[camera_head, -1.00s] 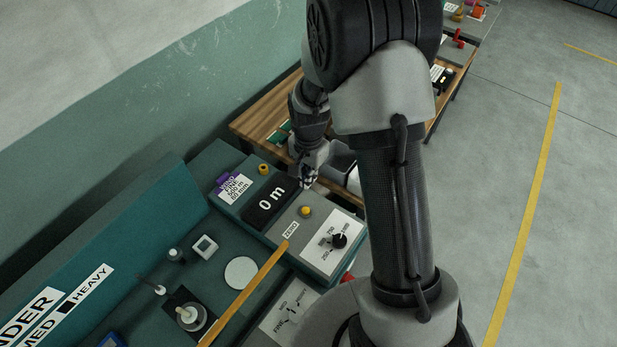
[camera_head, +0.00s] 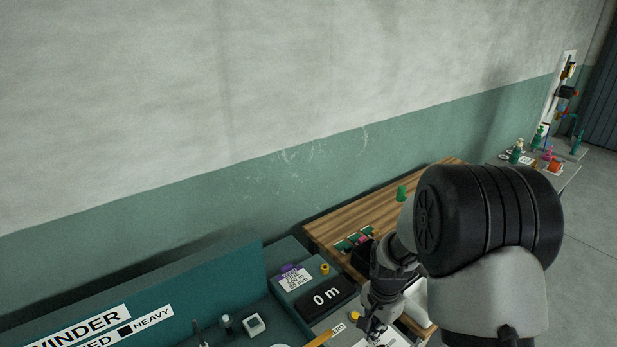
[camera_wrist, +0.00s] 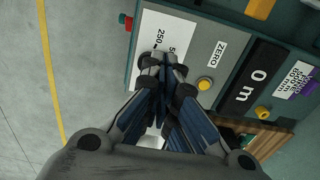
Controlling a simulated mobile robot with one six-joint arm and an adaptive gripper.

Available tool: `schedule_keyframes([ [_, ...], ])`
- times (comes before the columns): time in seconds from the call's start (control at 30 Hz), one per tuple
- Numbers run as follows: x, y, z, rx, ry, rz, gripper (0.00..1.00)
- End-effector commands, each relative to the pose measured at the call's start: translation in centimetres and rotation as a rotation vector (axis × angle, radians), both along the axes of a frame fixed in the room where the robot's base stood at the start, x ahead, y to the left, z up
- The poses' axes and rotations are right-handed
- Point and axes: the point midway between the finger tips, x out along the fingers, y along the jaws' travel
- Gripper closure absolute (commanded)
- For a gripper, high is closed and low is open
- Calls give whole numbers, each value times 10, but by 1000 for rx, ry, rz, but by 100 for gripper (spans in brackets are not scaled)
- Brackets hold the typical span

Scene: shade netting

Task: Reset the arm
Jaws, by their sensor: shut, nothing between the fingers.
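My gripper (camera_wrist: 162,62) is shut and empty in the wrist view. Its fingertips are together over the white dial label (camera_wrist: 165,45) of the teal winder panel, and they hide the dial knob. In the head view my gripper (camera_head: 374,328) is low at the right of the winder, above the same panel, partly cut by the bottom edge. My arm is folded, with its big dark joint at the right. I cannot tell whether the fingertips touch the panel.
The winder (camera_head: 230,285) carries a black "0 m" display (camera_head: 325,297) and a yellow button (camera_wrist: 204,83). A wooden table (camera_head: 370,210) stands behind it by the wall. A bench with bottles (camera_head: 517,150) is at the far right. Open floor (camera_wrist: 85,40) lies beside the winder.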

Motion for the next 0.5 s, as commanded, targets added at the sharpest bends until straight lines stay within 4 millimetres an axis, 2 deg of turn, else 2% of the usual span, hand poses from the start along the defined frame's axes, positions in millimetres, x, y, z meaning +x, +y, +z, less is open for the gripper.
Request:
schedule_keyframes([
  [0.03,1,1,14,-2,-21,19,100],
  [0.27,-11,3,59,-9,-63,121,100],
  [0.5,-41,8,118,-28,-130,275,100],
])
